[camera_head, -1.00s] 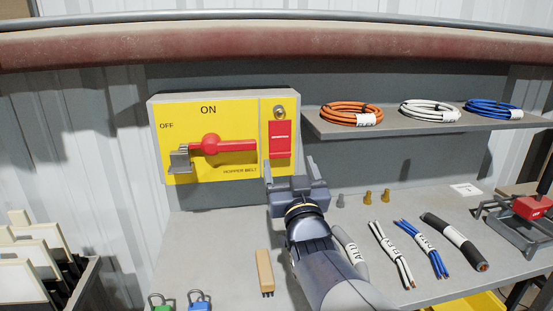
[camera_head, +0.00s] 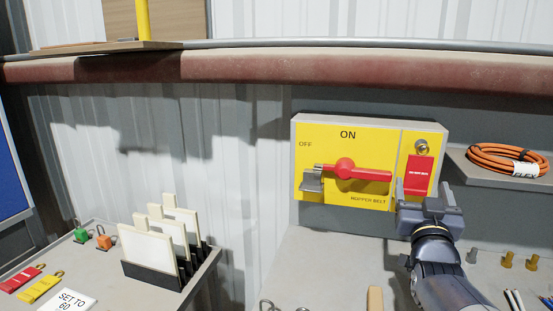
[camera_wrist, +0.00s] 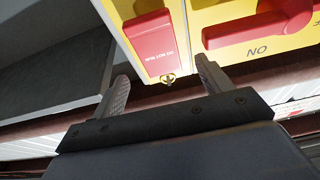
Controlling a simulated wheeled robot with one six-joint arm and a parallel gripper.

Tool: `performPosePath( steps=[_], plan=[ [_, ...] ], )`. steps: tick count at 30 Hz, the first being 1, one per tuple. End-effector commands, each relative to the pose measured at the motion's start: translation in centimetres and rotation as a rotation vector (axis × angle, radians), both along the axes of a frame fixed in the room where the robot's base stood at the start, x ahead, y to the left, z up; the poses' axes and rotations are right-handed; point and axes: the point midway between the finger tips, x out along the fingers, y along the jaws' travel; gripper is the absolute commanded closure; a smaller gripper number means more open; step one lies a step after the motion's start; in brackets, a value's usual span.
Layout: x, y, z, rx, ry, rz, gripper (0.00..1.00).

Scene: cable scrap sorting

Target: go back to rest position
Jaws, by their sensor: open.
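My gripper (camera_head: 424,192) is open in front of the lower right part of the yellow switch box (camera_head: 312,170), near a red tag (camera_head: 419,176). In the wrist view, the two fingers of my gripper (camera_wrist: 162,82) stand apart with nothing between them. The red tag (camera_wrist: 150,45) hangs on the box just beyond them, with a small brass piece (camera_wrist: 168,78) at its edge. The box has a red lever (camera_head: 358,171) with its handle to the right, below the word ON. A grey bracket (camera_head: 312,184) is on the lever's left side.
A side table at left holds a rack of white cards (camera_head: 150,250), green and orange padlocks (camera_head: 103,238), red and yellow tags and a sign (camera_head: 72,301). A shelf at right holds an orange cable coil (camera_head: 503,160). Brass pieces (camera_head: 507,259) stand on the bench.

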Motion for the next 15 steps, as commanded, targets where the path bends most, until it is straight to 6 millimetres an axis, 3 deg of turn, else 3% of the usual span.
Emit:
performPosePath(
  steps=[9,15],
  plan=[
    [4.6,-1.3,1.6,-0.001,0.001,0.0,0.26],
    [4.1,-1.2,1.9,-0.001,0.001,0.0,0.26]
  ],
)
